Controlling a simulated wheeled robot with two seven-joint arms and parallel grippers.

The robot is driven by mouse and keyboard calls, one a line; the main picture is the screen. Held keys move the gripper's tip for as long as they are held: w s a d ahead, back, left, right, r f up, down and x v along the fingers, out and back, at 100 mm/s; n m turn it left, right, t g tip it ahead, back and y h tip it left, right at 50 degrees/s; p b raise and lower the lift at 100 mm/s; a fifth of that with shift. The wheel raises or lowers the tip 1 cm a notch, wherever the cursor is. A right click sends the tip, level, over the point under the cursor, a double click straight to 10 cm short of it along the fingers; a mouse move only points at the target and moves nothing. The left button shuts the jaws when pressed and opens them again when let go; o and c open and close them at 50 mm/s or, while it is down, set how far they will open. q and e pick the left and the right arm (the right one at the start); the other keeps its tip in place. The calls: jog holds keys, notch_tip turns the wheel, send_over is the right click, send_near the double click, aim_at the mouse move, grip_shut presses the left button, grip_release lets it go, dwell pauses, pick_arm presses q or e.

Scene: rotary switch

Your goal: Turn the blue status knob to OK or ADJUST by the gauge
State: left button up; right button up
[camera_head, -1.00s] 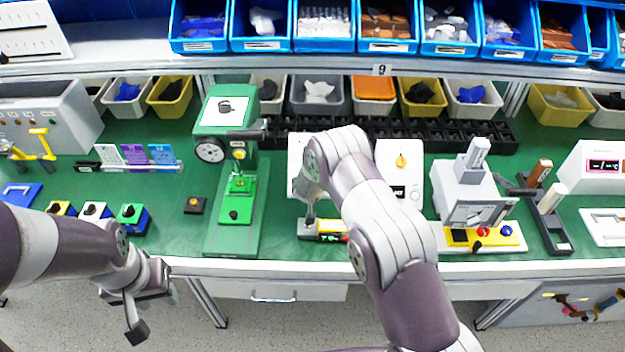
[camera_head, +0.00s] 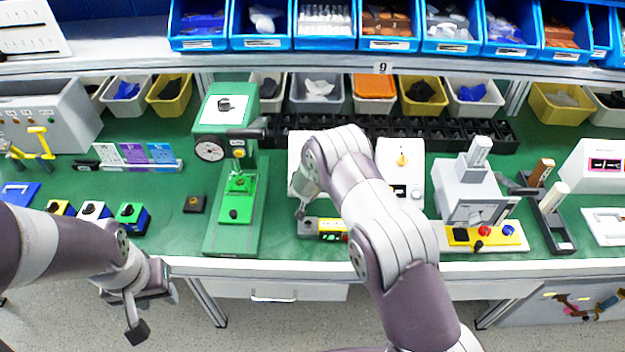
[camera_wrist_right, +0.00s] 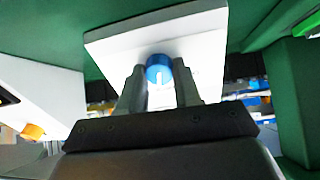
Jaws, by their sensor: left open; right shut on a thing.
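The blue status knob (camera_wrist_right: 158,68) sits on a white panel (camera_wrist_right: 105,50) in the right wrist view. A pale pointer mark shows on its face. My right gripper (camera_wrist_right: 160,80) is shut on the knob, one finger on each side. In the head view the same white panel (camera_head: 296,158) is partly behind my right arm, and the knob is hidden there. The OK and ADJUST labels cannot be read. My left gripper (camera_head: 150,312) is open and empty, in front of the bench edge.
A white panel with a yellow knob (camera_head: 402,160) stands right of my right arm. A yellow device (camera_head: 331,229) lies just below my right wrist. The green press (camera_head: 236,190) stands to the left. Black trays (camera_head: 450,130) line the back.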

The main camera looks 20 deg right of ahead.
jog(key=m, duration=0.4)
jog(key=shift+m, duration=0.4)
jog(key=m, duration=0.4)
jog(key=shift+g+h, duration=0.3)
jog(key=shift+g, duration=0.1)
jog(key=shift+m, duration=0.3)
jog(key=o, duration=0.7)
jog(key=shift+o, duration=0.3)
jog(key=shift+s+r, duration=0.1)
jog(key=shift+r, duration=0.05)
jog(key=v, duration=1.2)
jog(key=shift+s+r+b, duration=0.15)
jog(key=shift+r+b, duration=0.05)
jog(key=shift+b, duration=0.1)
